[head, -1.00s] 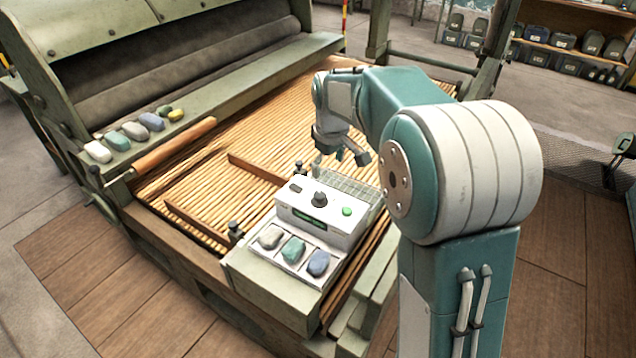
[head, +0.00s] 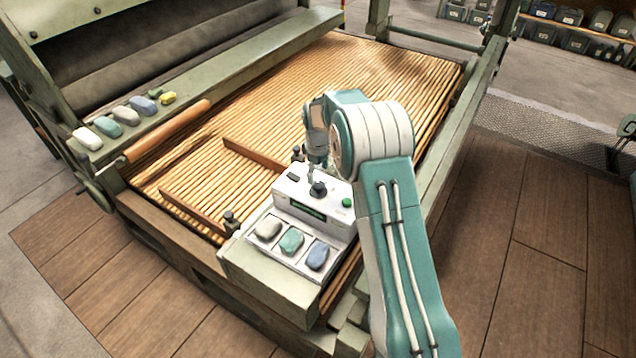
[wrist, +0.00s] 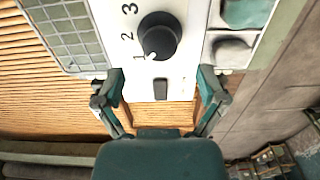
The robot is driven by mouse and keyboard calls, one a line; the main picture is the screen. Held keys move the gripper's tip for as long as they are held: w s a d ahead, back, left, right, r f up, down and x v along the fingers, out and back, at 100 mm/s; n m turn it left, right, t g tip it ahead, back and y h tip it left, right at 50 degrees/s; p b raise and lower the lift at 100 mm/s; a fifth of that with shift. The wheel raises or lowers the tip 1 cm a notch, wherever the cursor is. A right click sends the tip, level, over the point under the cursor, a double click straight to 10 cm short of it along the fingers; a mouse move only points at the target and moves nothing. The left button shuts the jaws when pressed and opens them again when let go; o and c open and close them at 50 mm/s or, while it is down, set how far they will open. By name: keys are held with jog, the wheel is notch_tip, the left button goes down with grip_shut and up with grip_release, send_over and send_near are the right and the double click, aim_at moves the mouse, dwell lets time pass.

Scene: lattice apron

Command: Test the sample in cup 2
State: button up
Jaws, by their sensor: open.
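The white tester box (head: 318,206) sits on a pale green ledge, with a black dial (head: 318,188), a green button (head: 347,202) and a dark display (head: 300,209) whose text is too small to read. In the wrist view the dial (wrist: 158,37) has numbers 1, 2 and 3 beside it, and its white pointer is by 1. Three sample wells in front hold a grey-white lump (head: 268,228), a teal lump (head: 291,240) and a blue lump (head: 317,256); I see no cup numbers. My gripper (wrist: 160,82) is open and empty, just behind and above the dial (head: 317,166).
A grid panel (wrist: 62,30) lies beside the dial. Slatted bed (head: 300,90) with wooden strips extends behind. Small clamps (head: 231,220) stand near the box. Several coloured lumps (head: 108,126) and a wooden roller (head: 168,131) lie along the left rail.

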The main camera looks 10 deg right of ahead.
aim_at(318, 184)
jog(key=shift+f, duration=2.25)
jog(key=c, duration=1.2)
